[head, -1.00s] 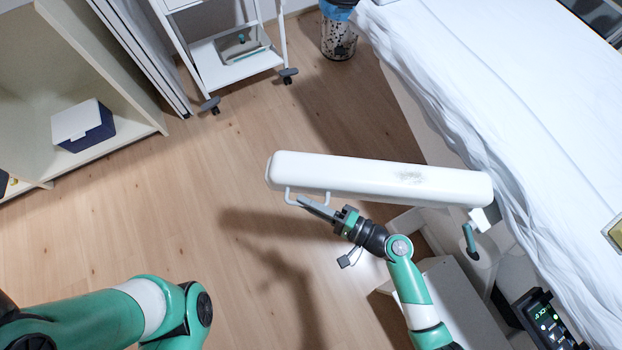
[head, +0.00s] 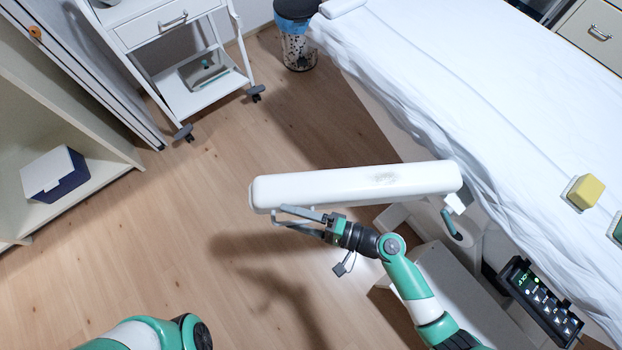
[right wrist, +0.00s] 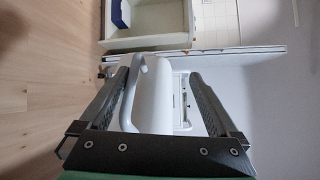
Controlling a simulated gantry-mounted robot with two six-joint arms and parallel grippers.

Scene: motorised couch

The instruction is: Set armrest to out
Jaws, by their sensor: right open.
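The armrest (head: 340,186) is a long white padded bar with a grey smudge. It stands out from the side of the couch (head: 470,90) over the floor, its right end by the couch joint. A teal lever (head: 452,224) hangs below that end. My right gripper (head: 280,217) is open under the armrest's left end, its fingers apart. In the right wrist view, the white armrest (right wrist: 155,95) and its looped handle (right wrist: 132,85) lie between the open fingers. Whether a finger touches the handle I cannot tell. My left gripper is out of view; only part of that arm shows.
A white trolley (head: 205,95) and a bin (head: 298,50) stand at the back. A shelf with a blue-and-white box (head: 55,175) is at left. A control panel (head: 540,300) and a yellow block (head: 585,192) are at right. The floor left of the armrest is clear.

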